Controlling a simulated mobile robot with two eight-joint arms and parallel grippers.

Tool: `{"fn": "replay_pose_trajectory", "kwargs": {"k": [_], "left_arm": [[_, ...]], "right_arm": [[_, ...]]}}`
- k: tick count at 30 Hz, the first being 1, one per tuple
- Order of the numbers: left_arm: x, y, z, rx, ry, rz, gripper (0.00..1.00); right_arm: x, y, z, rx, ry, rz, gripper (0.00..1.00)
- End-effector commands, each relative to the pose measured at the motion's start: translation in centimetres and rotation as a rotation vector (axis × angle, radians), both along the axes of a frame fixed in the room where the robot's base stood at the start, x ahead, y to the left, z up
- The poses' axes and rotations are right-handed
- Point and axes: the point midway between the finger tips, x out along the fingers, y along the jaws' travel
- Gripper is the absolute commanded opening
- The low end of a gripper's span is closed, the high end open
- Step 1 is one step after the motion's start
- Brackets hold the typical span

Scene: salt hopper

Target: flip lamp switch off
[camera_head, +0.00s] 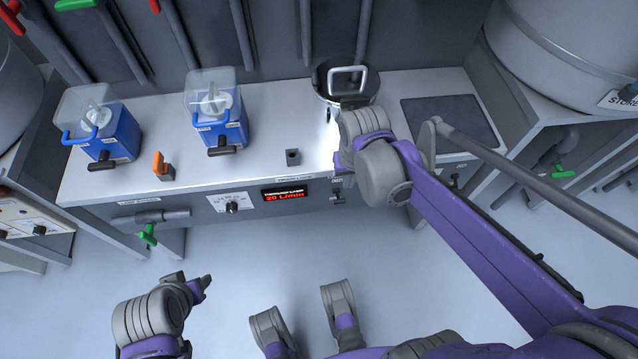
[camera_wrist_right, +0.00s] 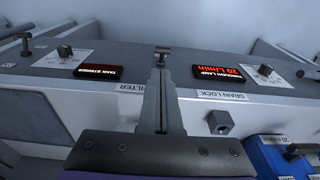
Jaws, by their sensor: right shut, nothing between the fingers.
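My right gripper shows in the wrist view (camera_wrist_right: 160,80), shut and empty. Its fingertips point at a dark T-shaped lever (camera_wrist_right: 163,52) on the panel's front; whether they touch it is unclear. I cannot read a label that marks this lever as the lamp switch. A lit red display (camera_wrist_right: 218,72) with lamp wording is to its right; the same display is on the bench front in the head view (camera_head: 285,194). There, small dark switch parts (camera_head: 339,198) show beside my right wrist, which hides the fingers. My left gripper (camera_head: 190,284) hangs low, clear of the bench; its jaw state is unclear.
Two blue boxes with clear hoppers (camera_head: 105,132) (camera_head: 217,122) stand on the bench (camera_head: 265,110). An orange lever (camera_head: 161,165) and a small dark block (camera_head: 293,157) are nearby. A round pot (camera_head: 330,80) stands at the back. Floor in front is clear.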

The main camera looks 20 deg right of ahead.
Motion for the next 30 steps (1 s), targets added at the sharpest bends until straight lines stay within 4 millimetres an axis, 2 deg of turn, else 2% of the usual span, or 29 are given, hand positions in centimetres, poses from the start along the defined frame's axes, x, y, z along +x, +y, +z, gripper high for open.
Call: {"fn": "replay_pose_trajectory", "kwargs": {"k": [3, 17, 23, 30], "left_arm": [[-0.1, 0.0, 0.6, 0.0, -0.002, 0.0, 0.5], [-0.1, 0.0, 0.4, 0.0, -0.001, 0.0, 0.5], [0.0, 0.0, -0.8, 0.0, 0.003, 0.0, 0.5], [0.2, 0.0, -3.1, 0.0, 0.011, 0.0, 0.5]], "right_arm": [[0.4, -0.2, 0.5, 0.001, 0.008, -0.01, 0.0], [0.6, -0.2, 0.1, 0.001, 0.012, -0.011, 0.0], [0.8, -0.3, -2.8, 0.001, 0.012, -0.011, 0.0], [1.4, -0.4, -8.1, 0.001, 0.013, -0.011, 0.0]]}}
